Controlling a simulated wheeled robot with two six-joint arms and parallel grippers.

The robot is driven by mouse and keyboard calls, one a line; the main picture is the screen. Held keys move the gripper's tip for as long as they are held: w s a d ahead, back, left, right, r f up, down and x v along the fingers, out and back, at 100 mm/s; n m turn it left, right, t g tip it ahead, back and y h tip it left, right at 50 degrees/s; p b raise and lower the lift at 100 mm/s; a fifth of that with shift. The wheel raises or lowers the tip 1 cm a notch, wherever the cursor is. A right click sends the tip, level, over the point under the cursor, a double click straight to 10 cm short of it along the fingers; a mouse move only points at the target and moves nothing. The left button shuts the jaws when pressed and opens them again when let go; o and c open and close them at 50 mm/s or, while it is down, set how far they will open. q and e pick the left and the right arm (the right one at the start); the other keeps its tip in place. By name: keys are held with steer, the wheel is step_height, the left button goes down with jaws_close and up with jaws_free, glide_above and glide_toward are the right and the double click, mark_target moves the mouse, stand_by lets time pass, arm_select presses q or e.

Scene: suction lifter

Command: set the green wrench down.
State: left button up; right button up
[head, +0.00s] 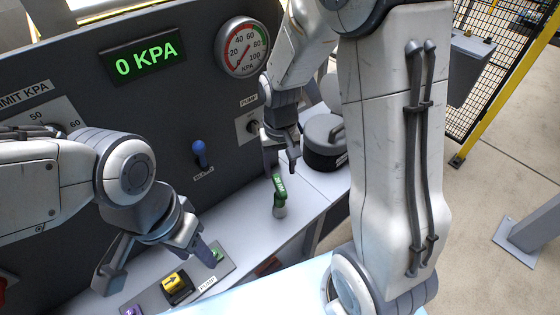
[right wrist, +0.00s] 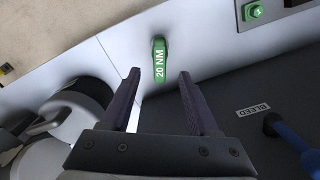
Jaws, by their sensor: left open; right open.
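The green wrench (head: 279,190), its handle marked "20 NM", is on the pale shelf (head: 304,207) at the foot of the dark panel. Its grey end points toward the shelf's front edge in the head view. My right gripper (head: 281,168) is open just above the handle's far end. In the right wrist view the wrench (right wrist: 159,62) shows between and beyond the two separated fingertips (right wrist: 158,74), with nothing gripped. Whether a finger touches it is unclear. My left gripper (head: 157,274) is open and empty over the controls at the lower left.
The panel carries a "0 KPA" display (head: 144,58), a round gauge (head: 242,47) and a blue lever (head: 200,153). A dark round canister (head: 324,149) stands right of the wrench. A yellow switch (head: 177,285) and green button (head: 216,254) lie near my left gripper.

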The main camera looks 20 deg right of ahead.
step_height(320, 180, up, 2)
steer(key=shift+r, duration=0.1)
steer(key=s+a+r+n, duration=0.2)
steer(key=s+a+n, duration=0.1)
steer(key=s, duration=0.3)
steer(key=s+a+r+n, duration=0.2)
steer(key=s+a+n, duration=0.1)
steer(key=s+a, duration=0.2)
steer(key=s+a+r+n+y, duration=0.1)
steer(key=s+a+r+n, duration=0.1)
steer(key=s+a, duration=0.2)
steer(key=s, duration=0.3)
steer(key=shift+s+r+n, duration=0.3)
steer(key=shift+s+n, duration=0.1)
